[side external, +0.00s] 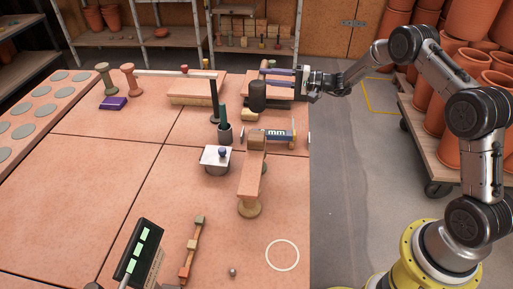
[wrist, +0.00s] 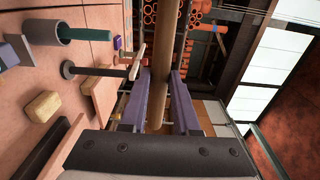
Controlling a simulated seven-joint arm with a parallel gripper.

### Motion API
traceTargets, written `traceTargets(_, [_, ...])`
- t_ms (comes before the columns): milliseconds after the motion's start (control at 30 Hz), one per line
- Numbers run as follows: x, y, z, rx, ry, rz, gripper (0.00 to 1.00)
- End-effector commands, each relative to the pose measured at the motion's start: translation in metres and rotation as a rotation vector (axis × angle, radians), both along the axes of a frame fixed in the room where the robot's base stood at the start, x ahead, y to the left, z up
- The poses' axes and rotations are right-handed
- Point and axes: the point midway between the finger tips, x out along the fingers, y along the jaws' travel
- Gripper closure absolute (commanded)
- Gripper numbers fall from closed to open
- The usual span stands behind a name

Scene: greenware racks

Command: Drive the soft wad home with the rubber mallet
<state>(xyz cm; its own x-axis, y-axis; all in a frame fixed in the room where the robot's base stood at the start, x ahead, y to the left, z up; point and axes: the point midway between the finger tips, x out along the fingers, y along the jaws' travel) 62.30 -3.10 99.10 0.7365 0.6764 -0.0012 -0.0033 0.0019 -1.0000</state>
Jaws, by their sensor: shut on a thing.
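My gripper (side external: 264,75) is shut on the mallet's wooden handle, high over the far right of the table. In the wrist view the handle (wrist: 167,40) runs between my two purple fingers. The black rubber head (side external: 258,97) shows at the finger ends in the side view, above the tabletop. A small dark blue lump (side external: 222,152), perhaps the soft wad, sits on a white square plate (side external: 210,158) over a grey round pot, nearer the camera than the mallet. I cannot tell how deep it sits.
A grey cup (side external: 225,135) with a green rod stands beside the plate. A tall dark post with a crossbar (side external: 214,95) rises behind it. The front left tabletop (side external: 80,205) is clear.

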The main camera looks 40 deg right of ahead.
Motion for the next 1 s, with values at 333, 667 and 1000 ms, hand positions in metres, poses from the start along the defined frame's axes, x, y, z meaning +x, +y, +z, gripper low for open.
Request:
traceTargets(333, [-0.01, 0.01, 0.002, 0.002, -0.004, 0.001, 1.0])
traceTargets(667, [-0.019, 0.018, 0.002, 0.001, -0.004, 0.0, 1.0])
traceTargets(1000, [-0.02, 0.019, -0.062, 0.007, 0.012, 0.0, 1.0])
